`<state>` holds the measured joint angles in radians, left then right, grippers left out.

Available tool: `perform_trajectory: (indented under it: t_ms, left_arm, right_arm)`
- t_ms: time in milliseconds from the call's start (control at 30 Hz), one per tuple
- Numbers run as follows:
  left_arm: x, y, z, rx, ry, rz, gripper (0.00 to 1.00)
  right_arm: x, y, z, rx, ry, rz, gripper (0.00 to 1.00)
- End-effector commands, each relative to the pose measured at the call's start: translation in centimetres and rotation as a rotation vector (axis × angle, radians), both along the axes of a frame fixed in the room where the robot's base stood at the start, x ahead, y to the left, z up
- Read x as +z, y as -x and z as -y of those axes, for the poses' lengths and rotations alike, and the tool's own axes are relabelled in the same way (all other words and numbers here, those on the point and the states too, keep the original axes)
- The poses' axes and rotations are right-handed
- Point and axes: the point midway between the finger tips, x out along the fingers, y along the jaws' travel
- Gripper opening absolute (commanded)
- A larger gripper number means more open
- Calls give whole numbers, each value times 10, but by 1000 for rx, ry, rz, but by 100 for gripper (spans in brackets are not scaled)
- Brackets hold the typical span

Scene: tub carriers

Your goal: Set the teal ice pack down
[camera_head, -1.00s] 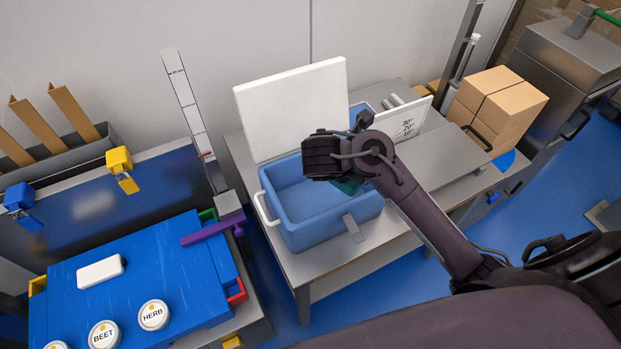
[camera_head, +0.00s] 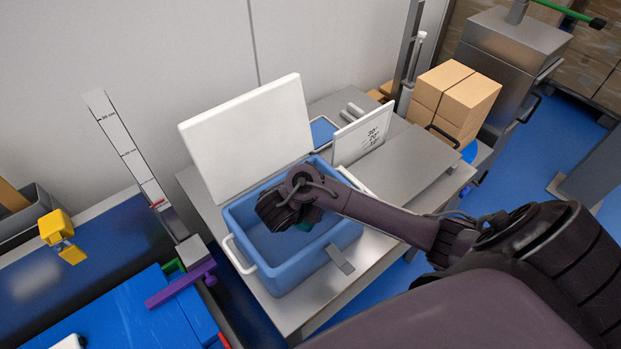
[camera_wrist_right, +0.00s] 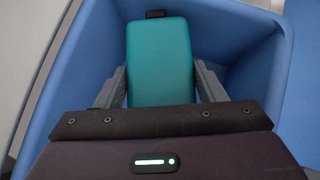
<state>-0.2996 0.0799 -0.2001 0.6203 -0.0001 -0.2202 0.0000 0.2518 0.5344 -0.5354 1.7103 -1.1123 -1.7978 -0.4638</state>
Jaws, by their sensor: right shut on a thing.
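The teal ice pack (camera_wrist_right: 160,62) is between the two fingers of my right gripper (camera_wrist_right: 160,88) in the right wrist view, and the gripper is shut on it. Only a small teal bit of the pack (camera_head: 306,226) shows below the gripper in the head view. My right gripper is inside the opening of the blue tub (camera_head: 290,277), whose walls (camera_wrist_right: 235,50) surround the pack in the wrist view. I cannot tell whether the pack touches the tub floor. My left gripper is not in view.
The tub's white lid (camera_head: 247,127) stands open behind it. A blue board (camera_head: 150,318) with a purple piece (camera_head: 180,286) lies at the left.

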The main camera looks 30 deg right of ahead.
Motion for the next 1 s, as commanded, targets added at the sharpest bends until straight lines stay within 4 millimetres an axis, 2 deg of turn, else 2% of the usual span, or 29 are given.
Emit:
perform_trajectory:
  t_ms: [33, 167, 433, 733, 1000]
  left_arm:
    - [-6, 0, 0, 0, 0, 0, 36]
    - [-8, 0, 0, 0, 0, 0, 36]
    - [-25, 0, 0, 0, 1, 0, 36]
    - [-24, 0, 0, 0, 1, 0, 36]
    - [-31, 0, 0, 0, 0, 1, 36]
  right_arm:
    - [-8, -1, 1, 1, 3, 2, 27]
    - [-17, -1, 0, 1, 0, 2, 27]
    - [-52, -1, 0, 1, 1, 2, 27]
    - [-53, -1, 0, 0, 0, 3, 27]
    - [-62, -1, 0, 0, 1, 2, 27]
